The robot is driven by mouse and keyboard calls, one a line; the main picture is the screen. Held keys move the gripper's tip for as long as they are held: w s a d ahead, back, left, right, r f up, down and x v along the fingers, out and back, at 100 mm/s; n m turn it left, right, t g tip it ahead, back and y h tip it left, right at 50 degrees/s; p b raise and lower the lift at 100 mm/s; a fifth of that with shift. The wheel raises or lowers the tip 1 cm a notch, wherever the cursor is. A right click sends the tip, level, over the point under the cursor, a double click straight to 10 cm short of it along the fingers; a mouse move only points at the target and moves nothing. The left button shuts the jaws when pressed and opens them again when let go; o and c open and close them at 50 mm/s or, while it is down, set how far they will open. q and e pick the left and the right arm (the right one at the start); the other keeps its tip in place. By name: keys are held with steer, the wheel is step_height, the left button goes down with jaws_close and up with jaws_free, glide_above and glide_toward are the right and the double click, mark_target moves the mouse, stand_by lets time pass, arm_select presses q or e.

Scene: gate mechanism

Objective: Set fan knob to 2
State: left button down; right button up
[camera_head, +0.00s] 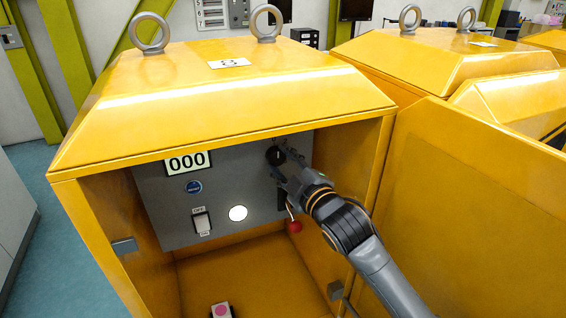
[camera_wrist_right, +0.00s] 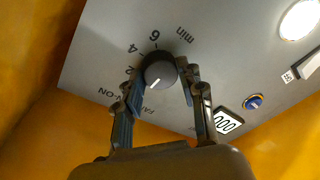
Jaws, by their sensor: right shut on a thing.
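The fan knob (camera_wrist_right: 160,70) is a dark round knob with a short white line on its face, on the grey panel (camera_wrist_right: 100,45) inside the yellow cabinet. In the wrist view the white line points down and left, toward the FAN-ON lettering (camera_wrist_right: 119,101), not at the printed 2 (camera_wrist_right: 129,71). My right gripper (camera_wrist_right: 165,84) has its two fingers on either side of the knob and is shut on it. In the head view the knob (camera_head: 275,156) is partly hidden by my right gripper (camera_head: 281,163). My left gripper is not in view.
The yellow cabinet (camera_head: 220,110) encloses the panel at the top and sides.

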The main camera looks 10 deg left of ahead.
steer(key=m, duration=0.5)
steer(key=shift+t, duration=0.3)
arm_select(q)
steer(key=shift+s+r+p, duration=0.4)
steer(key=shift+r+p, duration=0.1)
arm_select(e)
steer(key=shift+m+t, duration=0.3)
steer(key=shift+m, duration=1.6)
steer(key=o, duration=0.9)
steer(key=shift+o, duration=1.4)
steer(key=shift+w+a, duration=0.1)
steer(key=shift+w+a+f, duration=0.1)
steer(key=shift+w+f, duration=0.05)
steer(key=shift+f, duration=0.05)
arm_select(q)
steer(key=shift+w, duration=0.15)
arm_select(e)
steer(key=v, duration=1.2)
